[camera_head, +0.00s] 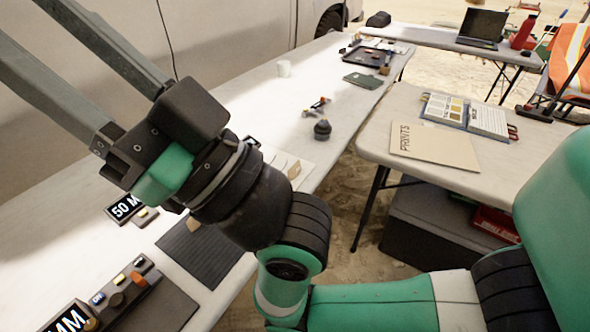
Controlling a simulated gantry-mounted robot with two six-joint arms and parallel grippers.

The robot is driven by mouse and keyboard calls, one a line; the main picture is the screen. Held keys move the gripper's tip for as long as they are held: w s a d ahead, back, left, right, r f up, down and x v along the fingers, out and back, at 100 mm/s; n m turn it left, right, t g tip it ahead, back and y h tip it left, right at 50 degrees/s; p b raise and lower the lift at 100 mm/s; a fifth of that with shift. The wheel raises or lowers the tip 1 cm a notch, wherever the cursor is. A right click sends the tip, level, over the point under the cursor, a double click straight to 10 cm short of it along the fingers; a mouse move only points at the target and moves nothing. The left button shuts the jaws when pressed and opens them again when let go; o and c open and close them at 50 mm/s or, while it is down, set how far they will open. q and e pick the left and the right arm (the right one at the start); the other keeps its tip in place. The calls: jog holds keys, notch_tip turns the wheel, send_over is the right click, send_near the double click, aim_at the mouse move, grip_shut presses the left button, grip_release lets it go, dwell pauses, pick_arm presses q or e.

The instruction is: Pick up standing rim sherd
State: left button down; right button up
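A small tan piece (294,171) shows at the edge of a pale sheet on the long white table, partly hidden behind my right arm; it may be a sherd, but I cannot tell if it is the standing rim sherd. Another tan bit (193,223) shows by the dark ribbed mat (205,252), below my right wrist. My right gripper (45,42) points to the upper left, away from both pieces. Its two long grey fingers are spread well apart, with nothing seen between them; their tips are cut off by the frame. My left gripper is not in view.
Display boxes (125,207) sit at lower left. A second table (395,112) holds a folder (433,146). A vehicle stands behind.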

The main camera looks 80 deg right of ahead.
dwell(0.4)
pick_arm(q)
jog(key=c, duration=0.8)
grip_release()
